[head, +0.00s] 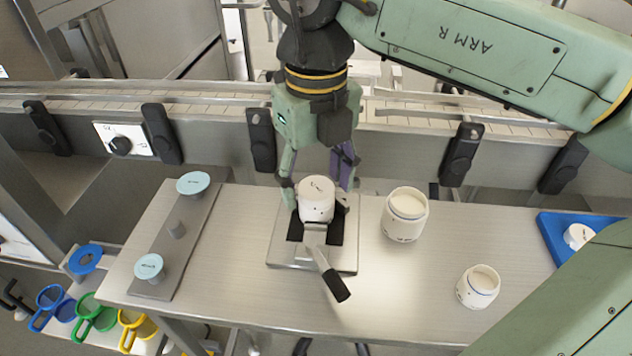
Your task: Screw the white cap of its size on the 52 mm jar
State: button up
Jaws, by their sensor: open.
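A white jar (317,210) stands upright in a clamp fixture (345,258) at the middle of the table. A white cap (316,186) with a small dark mark sits on top of it; whether it is screwed down I cannot tell. My gripper (317,182) points down over this jar, its fingers spread on either side of the cap. It is open, and contact with the cap cannot be made out. Two uncapped jars of cream stand to the right: a larger one (404,224) and a smaller one (475,295). The size labels are not readable.
The clamp's black-handled lever (335,286) sticks out toward the front. A plate (158,236) at left carries two light-blue discs (193,183) and a bare peg (176,228). A blue tray (548,238) at right holds a white cap (578,236). A conveyor rail runs behind the table.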

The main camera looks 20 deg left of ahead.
jog(key=shift+n, duration=0.3)
jog(key=n, duration=0.5)
jog(key=shift+n+p, duration=0.3)
jog(key=shift+p, duration=0.05)
jog(key=n, duration=0.5)
jog(key=shift+n, duration=0.4)
jog(key=shift+c, duration=0.6)
jog(key=c, duration=0.9)
jog(key=m+b, duration=0.1)
jog(key=m, duration=0.2)
jog(key=shift+d+f+m, duration=0.1)
jog(key=shift+f+m, duration=0.05)
jog(key=shift+m, duration=1.25)
